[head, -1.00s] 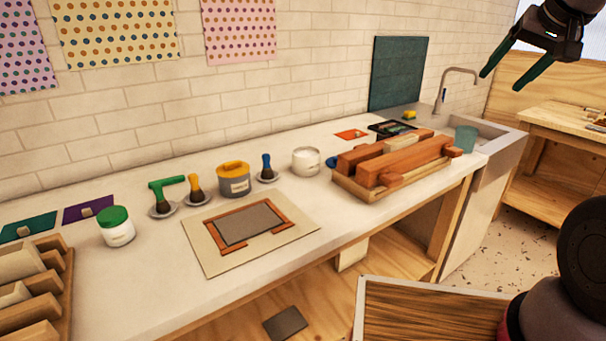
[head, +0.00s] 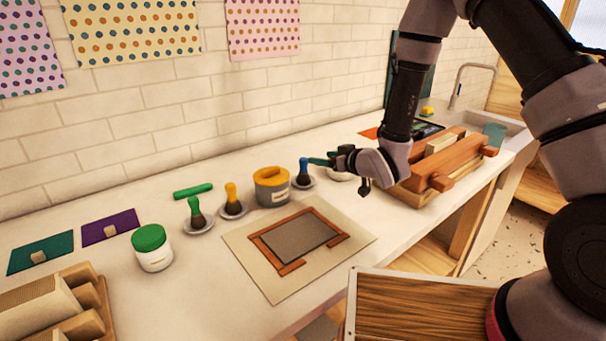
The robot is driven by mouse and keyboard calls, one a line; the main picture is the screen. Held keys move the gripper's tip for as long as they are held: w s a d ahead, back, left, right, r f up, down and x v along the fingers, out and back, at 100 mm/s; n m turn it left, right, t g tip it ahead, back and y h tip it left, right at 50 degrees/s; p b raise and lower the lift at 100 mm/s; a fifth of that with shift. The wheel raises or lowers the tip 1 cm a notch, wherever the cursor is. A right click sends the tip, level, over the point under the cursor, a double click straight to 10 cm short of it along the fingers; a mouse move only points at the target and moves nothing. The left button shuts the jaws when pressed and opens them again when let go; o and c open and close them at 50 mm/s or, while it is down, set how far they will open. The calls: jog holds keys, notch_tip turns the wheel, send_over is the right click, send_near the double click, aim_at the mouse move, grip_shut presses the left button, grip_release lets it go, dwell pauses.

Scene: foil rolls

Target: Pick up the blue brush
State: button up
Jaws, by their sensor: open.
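The blue brush (head: 303,168) stands upright, bristles down, on a small round grey saucer (head: 309,184) on the white counter. It is right of the grey tub with the yellow lid. My gripper (head: 317,162) reaches in from the right, low over the counter, with its teal fingertips pointing left at the blue handle. The fingertips are at or very close to the handle; I cannot tell whether they touch it or lie on both sides of it. One finger is largely hidden. The jaws are open, and the brush still stands on its saucer.
The yellow-lidded tub (head: 272,187) stands close left of the brush. Further left are a yellow brush (head: 231,195), a green brush (head: 195,210), a green roll (head: 193,190) and a green-lidded jar (head: 152,248). A white jar (head: 340,174) is partly hidden behind my gripper. A paper sheet (head: 255,257) lies in front.

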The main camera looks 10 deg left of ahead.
aim_at(298, 160)
jog(key=shift+s+a+f+y, duration=0.3)
jog(key=shift+s+a+f, duration=0.2)
jog(key=shift+a+f, duration=0.35)
jog(key=x, duration=0.4)
jog(key=shift+w+a, duration=0.2)
jog(key=shift+a, duration=0.05)
jog(key=shift+x, duration=2.75)
grip_shut()
